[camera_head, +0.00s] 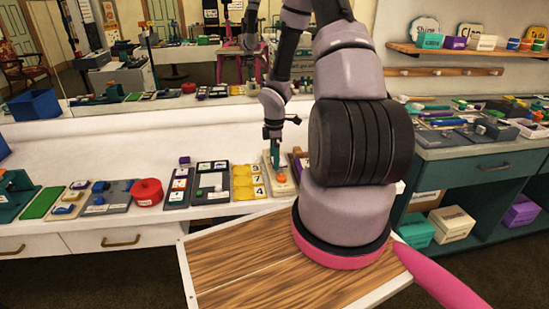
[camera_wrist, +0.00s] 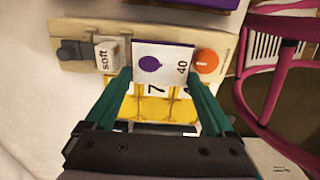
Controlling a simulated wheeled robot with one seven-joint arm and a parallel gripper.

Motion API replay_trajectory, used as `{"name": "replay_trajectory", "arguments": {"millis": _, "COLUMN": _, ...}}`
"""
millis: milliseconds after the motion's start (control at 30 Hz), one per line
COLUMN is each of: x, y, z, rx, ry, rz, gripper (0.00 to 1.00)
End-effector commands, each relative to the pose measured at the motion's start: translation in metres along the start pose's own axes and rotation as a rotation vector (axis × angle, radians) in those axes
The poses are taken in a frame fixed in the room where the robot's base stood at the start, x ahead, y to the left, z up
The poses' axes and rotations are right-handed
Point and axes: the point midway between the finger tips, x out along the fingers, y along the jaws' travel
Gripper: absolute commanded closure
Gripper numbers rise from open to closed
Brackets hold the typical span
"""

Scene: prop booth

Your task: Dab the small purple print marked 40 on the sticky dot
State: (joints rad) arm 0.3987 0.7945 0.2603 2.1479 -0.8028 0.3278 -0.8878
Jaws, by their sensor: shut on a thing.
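My gripper (camera_wrist: 160,76) is shut on a small white print (camera_wrist: 172,52) with a purple round mark and the number 40, held between its teal fingertips in the wrist view. The print is over a pale wooden board (camera_wrist: 80,27). An orange round piece (camera_wrist: 206,61) sits at the board's right end, just right of the print and apart from the fingers. In the head view my gripper (camera_head: 275,146) is above that board, and the orange piece (camera_head: 280,177) shows below it. I cannot tell which thing is the sticky dot, or whether the print touches the board.
A block marked "soft" (camera_wrist: 107,53) and a dark knob (camera_wrist: 73,51) stand on the board's left part. Yellow numbered tiles (camera_head: 248,181) lie beside the board. A red round tin (camera_head: 147,191) and several trays stand farther left. A pink chair (camera_wrist: 275,75) shows at right.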

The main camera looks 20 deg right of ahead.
Motion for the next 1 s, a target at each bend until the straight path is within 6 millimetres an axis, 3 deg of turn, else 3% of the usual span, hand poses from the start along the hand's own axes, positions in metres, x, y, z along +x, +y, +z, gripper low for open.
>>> {"name": "replay_trajectory", "arguments": {"millis": 1000, "x": 0.0096, "y": 0.0001, "z": 0.0, "rx": 0.0, "ry": 0.0, "rz": 0.0, "gripper": 0.63}}
